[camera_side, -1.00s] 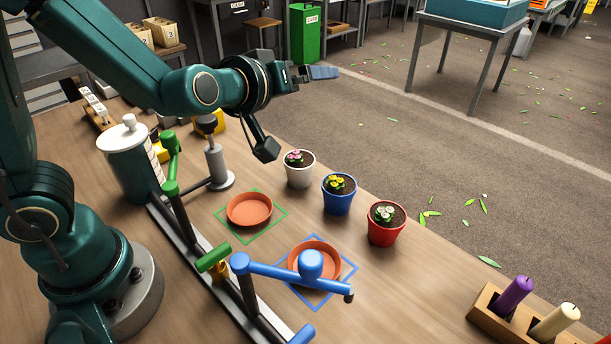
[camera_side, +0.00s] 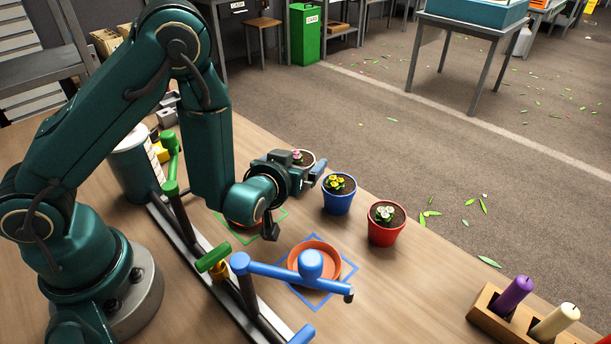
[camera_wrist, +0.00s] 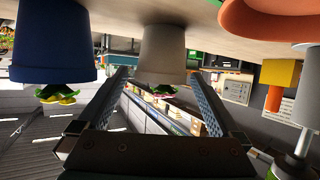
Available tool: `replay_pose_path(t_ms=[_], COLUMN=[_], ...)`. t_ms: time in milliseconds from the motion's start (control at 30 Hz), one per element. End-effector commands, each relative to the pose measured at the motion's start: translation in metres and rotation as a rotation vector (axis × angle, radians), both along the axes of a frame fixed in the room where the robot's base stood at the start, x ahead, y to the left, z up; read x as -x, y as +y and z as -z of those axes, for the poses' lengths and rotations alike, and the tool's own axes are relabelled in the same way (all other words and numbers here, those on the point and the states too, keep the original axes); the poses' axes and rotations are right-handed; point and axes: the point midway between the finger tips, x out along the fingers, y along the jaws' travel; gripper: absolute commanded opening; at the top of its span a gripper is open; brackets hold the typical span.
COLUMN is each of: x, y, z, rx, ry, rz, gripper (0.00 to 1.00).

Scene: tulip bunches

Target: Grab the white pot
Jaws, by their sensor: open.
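The white pot (camera_side: 311,160) with pink flowers stands on the table, mostly hidden behind my gripper (camera_side: 313,173) in the side view. In the wrist view, which is upside down, the white pot (camera_wrist: 160,48) appears centred between the tips of my open fingers (camera_wrist: 158,76), with a gap at each side. I cannot tell how far the pot reaches between the fingers. My gripper is low, level with the pots, and holds nothing.
The blue pot (camera_side: 339,198) stands close to the right of my gripper, with the red pot (camera_side: 386,228) beyond. An orange saucer (camera_side: 314,257) sits in the blue square, near the blue-handled lever (camera_side: 285,270). A candle block (camera_side: 487,308) is at the lower right.

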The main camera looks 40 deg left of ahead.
Motion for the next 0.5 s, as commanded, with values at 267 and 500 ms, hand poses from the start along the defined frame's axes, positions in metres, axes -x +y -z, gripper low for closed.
replay_pose_path(t_ms=[267, 500], x=[-0.030, -0.039], y=[0.017, 0.021], z=[0.016, 0.019], rx=[0.002, 0.000], ry=[-0.001, -0.001], rz=[-0.005, 0.000], gripper=[1.00, 1.00])
